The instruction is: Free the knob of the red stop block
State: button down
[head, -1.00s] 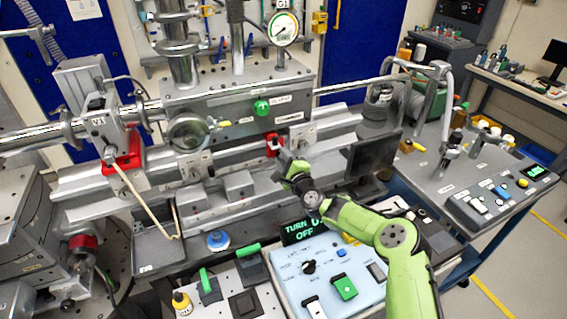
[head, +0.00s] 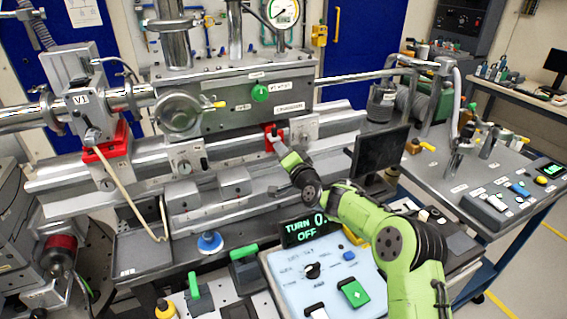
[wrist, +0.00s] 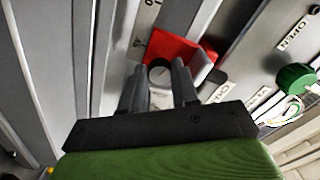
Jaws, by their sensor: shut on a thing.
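The red stop block (head: 269,132) sits on the grey rail below the grey box in the head view. In the wrist view the red block (wrist: 186,52) lies just beyond my fingertips. My gripper (wrist: 159,82) is shut on the knob, with one finger on each side. In the head view my gripper (head: 278,145) reaches the block from the front right and covers part of it. The knob's sides are hidden by the fingers.
A dark monitor (head: 377,152) stands close to the right of my arm. A display (head: 306,229) reading "TURN 0" and "OFF" stands above a light blue panel (head: 325,270). A green knob (head: 260,93) is on the grey box above. Another red block (head: 106,143) is at left.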

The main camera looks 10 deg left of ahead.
jog(key=shift+f+n+b, duration=0.15)
jog(key=shift+n+b, duration=1.85)
jog(key=shift+n, duration=0.2)
jog(key=c, duration=0.8)
grip_release()
jog(key=shift+c, duration=0.2)
jog(key=v, duration=1.5)
jog(key=shift+s+d+b, duration=0.3)
jog(key=shift+b, duration=0.05)
